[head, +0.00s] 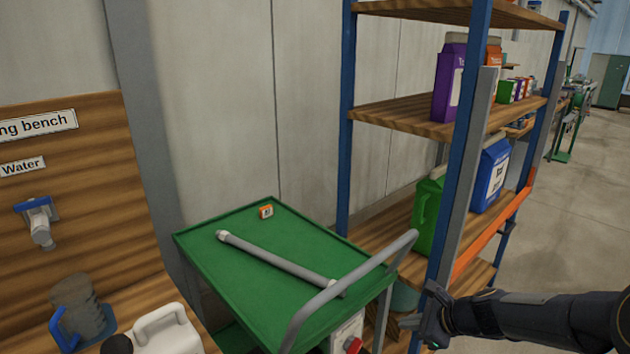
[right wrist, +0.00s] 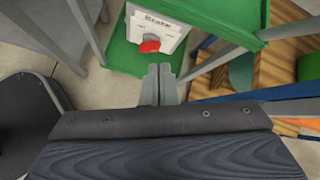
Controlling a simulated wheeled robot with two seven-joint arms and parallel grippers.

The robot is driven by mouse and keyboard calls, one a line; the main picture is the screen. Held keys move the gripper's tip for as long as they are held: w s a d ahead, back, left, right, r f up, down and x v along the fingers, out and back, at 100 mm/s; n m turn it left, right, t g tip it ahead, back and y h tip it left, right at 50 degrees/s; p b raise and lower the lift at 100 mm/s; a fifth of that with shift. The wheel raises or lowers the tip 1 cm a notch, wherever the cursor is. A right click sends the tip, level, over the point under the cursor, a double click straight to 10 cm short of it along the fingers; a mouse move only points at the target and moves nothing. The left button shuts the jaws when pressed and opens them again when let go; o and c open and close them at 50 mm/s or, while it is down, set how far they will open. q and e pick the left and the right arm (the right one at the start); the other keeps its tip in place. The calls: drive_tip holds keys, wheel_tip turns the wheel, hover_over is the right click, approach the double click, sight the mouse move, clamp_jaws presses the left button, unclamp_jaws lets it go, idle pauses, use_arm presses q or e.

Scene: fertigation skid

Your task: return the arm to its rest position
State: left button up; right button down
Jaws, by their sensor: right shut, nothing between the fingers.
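My right arm comes in from the right edge in the head view. Its gripper (head: 412,322) is beside the right end of the green cart (head: 215,262), near the foot of the shelf's blue post. In the right wrist view the two grey fingers of the right gripper (right wrist: 158,72) lie together, shut with nothing between them. They point toward a white label box with a red knob (right wrist: 150,46) on the cart, apart from it as far as I can tell. My left gripper is not in view.
A grey pipe (head: 280,260) and a small orange box (head: 266,211) lie on the cart. The cart's grey handle (head: 345,290) is close to my right gripper. A shelf rack (head: 400,115) with jugs stands behind. A bench with a white jug (head: 165,333) is at left. Open floor (head: 575,200) lies right.

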drive_tip(key=s+a+r+n+p, duration=0.2)
drive_tip(key=s+a+r+n, duration=0.1)
drive_tip(key=s+r+n, duration=1.2)
drive_tip(key=s+f+n+h, duration=0.1)
drive_tip(key=s+n, duration=0.2)
drive_tip(key=s, duration=0.4)
drive_tip(key=s+f+n+g+h, duration=0.1)
drive_tip(key=s+f+n, duration=0.1)
drive_tip(key=s, duration=0.6)
drive_tip(key=shift+s+d+n+h, duration=0.2)
drive_tip(key=shift+d+n+h, duration=0.1)
drive_tip(key=shift+n, duration=0.3)
drive_tip(key=c, duration=2.2)
unclamp_jaws()
